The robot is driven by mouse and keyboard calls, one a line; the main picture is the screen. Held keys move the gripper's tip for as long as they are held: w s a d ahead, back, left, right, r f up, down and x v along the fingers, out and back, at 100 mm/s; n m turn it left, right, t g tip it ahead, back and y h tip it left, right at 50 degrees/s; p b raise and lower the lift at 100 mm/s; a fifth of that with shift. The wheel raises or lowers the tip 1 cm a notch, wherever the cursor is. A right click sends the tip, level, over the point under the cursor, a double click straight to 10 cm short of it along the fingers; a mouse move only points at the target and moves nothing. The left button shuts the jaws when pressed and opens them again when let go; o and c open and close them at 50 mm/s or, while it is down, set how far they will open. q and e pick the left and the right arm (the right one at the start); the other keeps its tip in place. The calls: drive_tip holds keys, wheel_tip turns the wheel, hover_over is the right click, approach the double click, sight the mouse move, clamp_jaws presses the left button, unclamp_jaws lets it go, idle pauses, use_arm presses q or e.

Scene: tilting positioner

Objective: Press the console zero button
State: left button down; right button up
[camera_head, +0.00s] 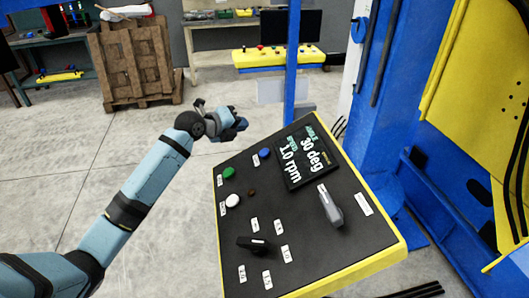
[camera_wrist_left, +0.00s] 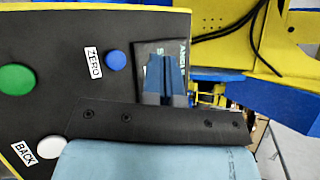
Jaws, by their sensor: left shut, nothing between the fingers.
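The blue zero button (camera_head: 265,153) sits on the black face of the console (camera_head: 290,222), near its far edge and beside the display. In the left wrist view the blue button (camera_wrist_left: 115,60) has a white ZERO label (camera_wrist_left: 94,63) next to it. My left gripper (camera_head: 240,124) is shut and empty, beyond the console's far-left edge in the head view and apart from the button. In the left wrist view its closed fingers (camera_wrist_left: 166,78) lie to the right of the button and overlap the display. My right gripper is not in view.
The display (camera_head: 307,154) reads 30 deg and 1.0 rpm. A green button (camera_head: 228,173), a white button (camera_head: 232,200), a black knob (camera_head: 252,244) and a grey lever (camera_head: 330,208) share the console. A blue post (camera_head: 291,75) stands behind it. Open floor lies left.

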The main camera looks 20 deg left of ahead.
sight(264, 153)
use_arm(q)
drive_tip(key=d+f+b, duration=0.1)
drive_tip(key=f, duration=0.1)
drive_tip(key=w+d+f+b, duration=0.1)
drive_tip(key=f+b, duration=0.1)
drive_tip(key=f, duration=0.1)
drive_tip(key=w+d+f+b, duration=0.1)
drive_tip(key=f, duration=0.2)
drive_tip(key=shift+w+d, duration=0.1)
drive_tip(key=shift+w, duration=0.15)
drive_tip(key=shift+r, duration=0.1)
idle(0.3)
drive_tip(key=shift+d+b, duration=0.1)
drive_tip(key=shift+b, duration=0.3)
idle(1.1)
drive_tip(key=shift+w+d+f, duration=0.1)
drive_tip(key=shift+w+f, duration=0.05)
drive_tip(key=shift+f, duration=0.25)
drive_tip(key=shift+w+d+f+b, duration=0.1)
drive_tip(key=shift+d+f+b, duration=0.1)
drive_tip(key=shift+f+b, duration=0.3)
idle(0.5)
drive_tip(key=shift+r, duration=0.15)
idle(0.5)
drive_tip(key=shift+s+a+r+p, duration=0.25)
drive_tip(key=shift+a+r+p, duration=0.1)
drive_tip(key=shift+r, duration=0.35)
